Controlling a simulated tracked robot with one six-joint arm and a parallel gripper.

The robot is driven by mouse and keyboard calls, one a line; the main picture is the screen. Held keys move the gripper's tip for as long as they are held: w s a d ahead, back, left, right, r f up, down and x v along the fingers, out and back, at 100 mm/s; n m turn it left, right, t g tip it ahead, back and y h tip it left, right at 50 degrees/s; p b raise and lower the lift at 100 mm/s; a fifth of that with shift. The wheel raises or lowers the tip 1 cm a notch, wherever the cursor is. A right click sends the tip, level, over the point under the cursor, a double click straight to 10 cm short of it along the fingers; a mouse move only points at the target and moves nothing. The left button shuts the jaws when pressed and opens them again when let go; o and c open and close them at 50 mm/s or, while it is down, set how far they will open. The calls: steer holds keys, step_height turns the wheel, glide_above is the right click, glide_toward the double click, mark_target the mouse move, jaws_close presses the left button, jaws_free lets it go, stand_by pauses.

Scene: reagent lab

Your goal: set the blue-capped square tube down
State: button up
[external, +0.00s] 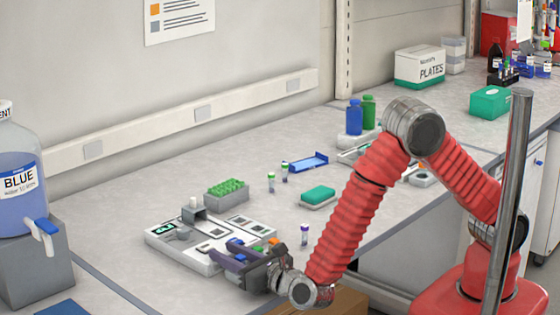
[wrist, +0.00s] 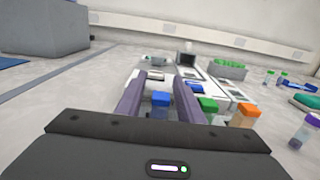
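The blue-capped square tube (wrist: 160,104) shows upright in the wrist view, between the two purple fingers of my gripper (wrist: 157,82). Gaps show between its cap and the fingers, more clearly on the left. Its lower body is mostly hidden by the gripper's dark housing, so I cannot tell what its base rests on. In the external view my gripper (external: 223,250) is low over the near edge of a pale flat station (external: 165,243), fingers apart.
A green-capped tube (wrist: 207,106) and an orange-capped tube (wrist: 245,115) stand close to the right finger. A purple-capped tube (external: 304,235) stands further right on the bench.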

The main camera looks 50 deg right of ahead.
steer(key=shift+s, duration=0.1)
steer(key=s, duration=1.3)
steer(key=shift+s+d+f, duration=0.15)
steer(key=shift+s+f, duration=0.05)
steer(key=shift+s, duration=0.15)
steer(key=shift+o, duration=0.5)
steer(key=shift+w, duration=0.1)
steer(key=shift+w+d+r, duration=0.15)
steer(key=shift+w+d, duration=0.1)
steer(key=w+d+r+m+g+h, duration=0.8)
steer(key=r+m, duration=0.3)
steer(key=m, duration=0.8)
steer(key=s+a+r+m+g+y, duration=0.2)
steer(key=a+m+y, duration=0.2)
steer(key=m, duration=0.4)
steer(key=s+a+r+m+g+y, duration=0.2)
steer(key=s+a+m+g+y, duration=0.1)
steer(key=m, duration=0.6)
steer(key=shift+s+a+g+y, duration=0.25)
steer(key=shift+a+y, duration=0.25)
steer(key=shift+a, duration=0.5)
